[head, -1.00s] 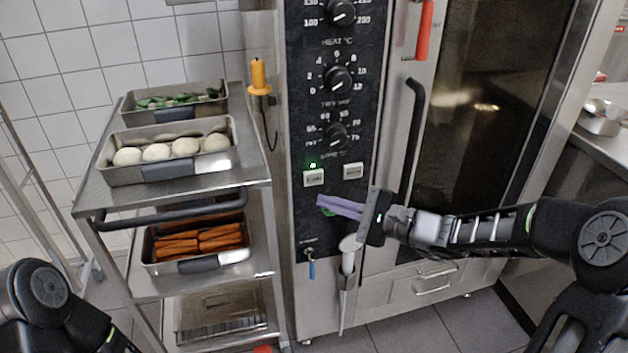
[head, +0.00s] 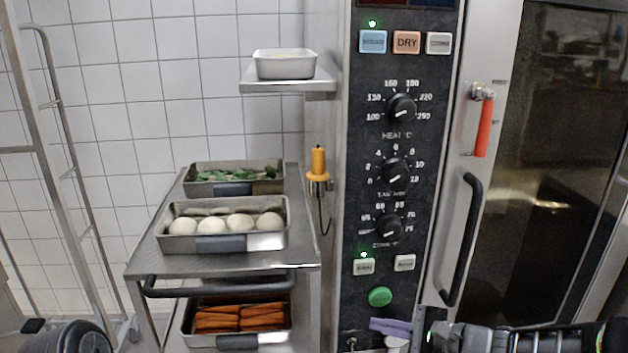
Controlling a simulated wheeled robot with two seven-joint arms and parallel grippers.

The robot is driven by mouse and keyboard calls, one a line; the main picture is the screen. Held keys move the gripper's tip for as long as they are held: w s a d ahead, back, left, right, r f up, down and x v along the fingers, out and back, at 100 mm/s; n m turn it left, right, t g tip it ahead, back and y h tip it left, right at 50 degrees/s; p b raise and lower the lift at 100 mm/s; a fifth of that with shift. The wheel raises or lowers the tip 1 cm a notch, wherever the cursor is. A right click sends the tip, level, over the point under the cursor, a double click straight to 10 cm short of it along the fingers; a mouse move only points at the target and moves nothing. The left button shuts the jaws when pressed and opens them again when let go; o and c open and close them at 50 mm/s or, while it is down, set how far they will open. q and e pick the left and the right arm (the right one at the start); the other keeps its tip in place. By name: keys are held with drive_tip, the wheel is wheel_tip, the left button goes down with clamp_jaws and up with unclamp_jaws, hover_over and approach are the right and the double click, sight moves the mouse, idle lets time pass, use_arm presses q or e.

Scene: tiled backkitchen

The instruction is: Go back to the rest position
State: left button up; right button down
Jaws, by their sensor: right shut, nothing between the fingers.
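My right gripper (head: 374,325) shows at the bottom edge, its purple fingers shut and empty. It is just below the round green button (head: 380,297) on the oven's black control panel (head: 425,170), apart from it in the picture. My right arm comes in from the lower right, in front of the oven's lower part. A piece of my left arm shows at the bottom left corner; my left gripper is out of view.
A steel trolley (head: 140,262) left of the oven holds trays of green vegetables (head: 240,175), white dough balls (head: 240,221) and carrots (head: 240,318). The oven door has a black handle (head: 462,240). A small shelf (head: 262,88) bears a steel pan (head: 285,65). A rack (head: 62,130) stands far left.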

drive_tip(key=s+d+f+n+g+h+p, duration=0.1)
drive_tip(key=s+f+n+g+h, duration=0.2)
drive_tip(key=s+f, duration=0.6)
drive_tip(key=s+f+n+g+h+p, duration=0.1)
drive_tip(key=s+f+n+g+h, duration=0.2)
drive_tip(key=f, duration=1)
drive_tip(key=s+a+f+n+g+p, duration=0.2)
drive_tip(key=s+a+n, duration=0.6)
drive_tip(key=s, duration=0.8)
drive_tip(key=a+f+p, duration=0.2)
drive_tip(key=a+f, duration=0.1)
drive_tip(key=shift+g, duration=0.3)
drive_tip(key=shift+s+f, duration=0.1)
drive_tip(key=shift+f, duration=0.1)
